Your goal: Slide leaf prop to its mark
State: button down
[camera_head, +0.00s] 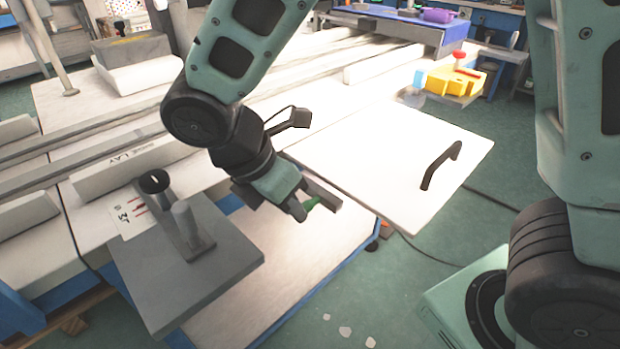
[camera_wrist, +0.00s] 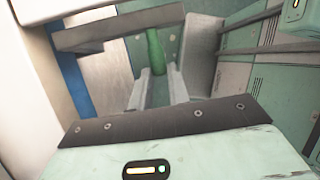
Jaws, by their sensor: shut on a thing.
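My gripper (camera_head: 314,201) is beside the near edge of the white leaf (camera_head: 390,160), a flat panel with a black handle. It is shut on a small green grip (camera_wrist: 155,52), seen between its fingers in the wrist view. I take this grip to be part of the leaf prop. A grey bar (camera_wrist: 105,36) crosses just beyond the fingertips; I cannot tell whether it joins the grip. The green also shows as a small patch in the head view (camera_head: 311,203). The rest of the prop is mostly hidden by my gripper. I cannot make out its mark.
A grey plate with upright posts (camera_head: 185,275) stands left of my gripper, by a white paper label (camera_head: 133,213). The black handle (camera_head: 440,165) rises from the leaf.

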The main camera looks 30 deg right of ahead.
jog(key=shift+s+a, duration=0.1)
jog(key=shift+a, duration=0.2)
jog(key=c, duration=1.3)
grip_release()
jog(key=shift+a, duration=0.1)
jog(key=shift+r, duration=0.1)
jog(key=p+v, duration=0.3)
jog(key=v, duration=1.4)
jog(key=shift+r, duration=0.1)
jog(key=s+d+m+y+p, duration=0.1)
jog(key=s+d+m+p, duration=0.1)
jog(key=s+m+p, duration=0.1)
jog(key=s+d+m+y+p, duration=0.2)
jog(key=s+d+m+p, duration=0.1)
jog(key=s+m+p, duration=0.1)
jog(key=s+d+m+y+p, duration=0.2)
jog(key=s+m+p, duration=0.1)
jog(key=m, duration=0.4)
jog(key=shift+s+d+p, duration=0.2)
jog(key=shift+s+p, duration=0.1)
jog(key=shift+s, duration=0.6)
